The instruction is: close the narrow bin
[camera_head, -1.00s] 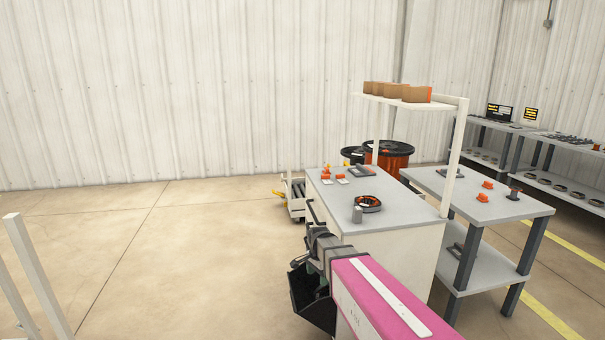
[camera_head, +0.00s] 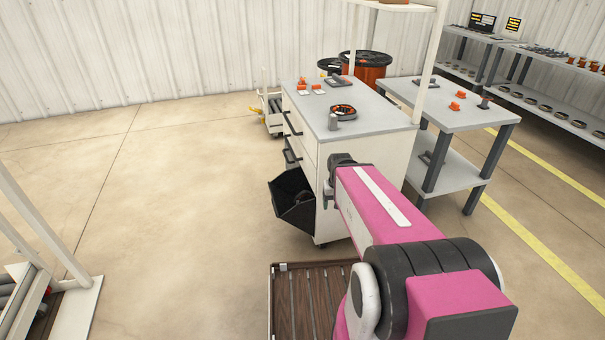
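The narrow bin (camera_head: 284,212) is a black tilt-out bin low on the near front of the white cabinet (camera_head: 376,146). It stands tipped open, its top leaning out to the left, and something dark and rounded lies inside. My pink arm reaches forward beside the cabinet's near side. My gripper (camera_head: 328,196) is at the arm's far end, just right of and above the bin's opening.
Drawers with dark handles (camera_head: 291,123) sit above the bin. A grey side table (camera_head: 446,104) stands at right. Open floor (camera_head: 190,190) lies left of the bin.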

